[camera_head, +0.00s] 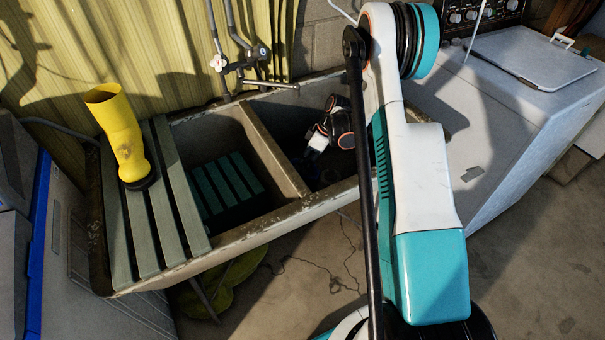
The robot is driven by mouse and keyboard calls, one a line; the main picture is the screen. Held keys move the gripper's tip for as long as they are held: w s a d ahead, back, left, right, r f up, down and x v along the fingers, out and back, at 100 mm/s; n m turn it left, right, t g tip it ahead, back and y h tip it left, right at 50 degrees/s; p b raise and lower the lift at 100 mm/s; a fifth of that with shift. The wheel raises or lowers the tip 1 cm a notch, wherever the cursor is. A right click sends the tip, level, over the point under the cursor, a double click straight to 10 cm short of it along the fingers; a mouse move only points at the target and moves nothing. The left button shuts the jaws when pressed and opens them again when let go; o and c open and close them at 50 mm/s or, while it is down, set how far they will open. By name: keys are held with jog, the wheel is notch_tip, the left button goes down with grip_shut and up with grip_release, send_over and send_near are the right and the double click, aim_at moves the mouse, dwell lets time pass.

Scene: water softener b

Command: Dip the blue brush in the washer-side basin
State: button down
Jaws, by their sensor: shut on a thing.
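The washer-side basin (283,122) is the right half of a worn double sink, next to the white washer (520,105). My arm crosses in front of the sink, and its wrist hangs down inside this basin. My gripper (324,172) is low in the basin, small and in dark shadow. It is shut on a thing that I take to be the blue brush. The brush itself cannot be made out clearly. Whether it touches the bottom or any water cannot be told.
The divider (270,150) separates the basins. The left basin holds a dark green slatted piece (225,185). A yellow boot (122,135) stands on the slatted drainboard (165,225) at the left. Taps (240,62) rise behind the sink. A blue-edged grey container (45,250) is at far left.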

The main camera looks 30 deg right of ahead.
jog(key=shift+d, duration=0.45)
jog(key=shift+r, duration=0.1)
notch_tip(320, 180, up, 28)
jog(key=p, duration=1.4)
dwell(0.7)
dwell(1.3)
jog(key=s+a+r+m+t+h+b, duration=0.1)
jog(key=s+a+m, duration=0.2)
jog(key=a, duration=0.5)
jog(key=s+a+r+m+t+h+b, duration=0.1)
jog(key=s+a+m, duration=0.2)
jog(key=a+m, duration=0.2)
jog(key=a, duration=0.3)
jog(key=shift+s+r+t, duration=0.2)
jog(key=shift+r+t, duration=0.05)
jog(key=shift+t, duration=0.15)
